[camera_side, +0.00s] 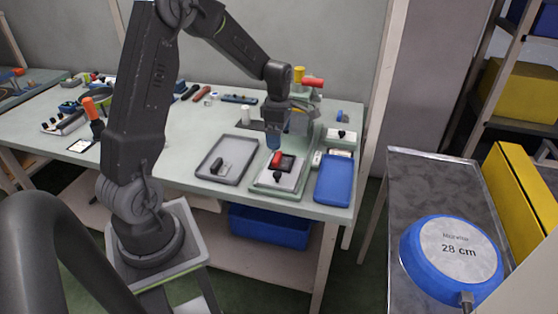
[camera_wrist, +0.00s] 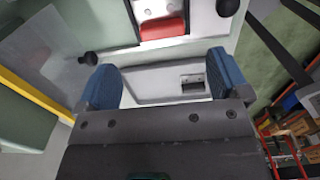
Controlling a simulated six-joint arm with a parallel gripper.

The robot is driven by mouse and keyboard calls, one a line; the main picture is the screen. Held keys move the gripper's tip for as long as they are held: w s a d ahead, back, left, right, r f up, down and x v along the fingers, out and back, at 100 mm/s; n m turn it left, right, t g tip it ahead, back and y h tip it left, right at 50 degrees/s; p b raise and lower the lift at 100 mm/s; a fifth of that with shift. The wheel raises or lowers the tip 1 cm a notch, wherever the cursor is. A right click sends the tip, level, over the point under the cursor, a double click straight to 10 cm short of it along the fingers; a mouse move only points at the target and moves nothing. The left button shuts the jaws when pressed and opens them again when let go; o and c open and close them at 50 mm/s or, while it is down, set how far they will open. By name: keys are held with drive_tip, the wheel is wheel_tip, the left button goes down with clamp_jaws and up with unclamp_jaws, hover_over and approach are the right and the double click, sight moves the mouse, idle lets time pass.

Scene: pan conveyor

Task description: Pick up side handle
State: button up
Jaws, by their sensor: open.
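My gripper (camera_side: 273,139) points down with blue fingertips, above the back of a pale fixture (camera_side: 262,187). In the wrist view my gripper (camera_wrist: 164,80) is open, with nothing between its fingers. A red-ended clamp or handle (camera_side: 276,159) sits on the fixture by a dark square part; its red part shows beyond the fingers in the wrist view (camera_wrist: 163,27). A small black handle-like piece (camera_side: 221,168) lies in a grey tray (camera_side: 207,178) left of the fixture. I cannot tell for sure which piece is the side handle.
A blue tray (camera_side: 334,184) lies right of the fixture. A white block with a black knob (camera_side: 341,138) stands behind it. Tools lie along the table's back. A blue bin (camera_side: 270,228) is under the table.

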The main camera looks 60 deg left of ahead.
sight(279, 156)
wheel_tip(279, 156, down, 8)
drive_tip(key=shift+d+r, duration=0.15)
idle(0.3)
drive_tip(key=c, duration=1)
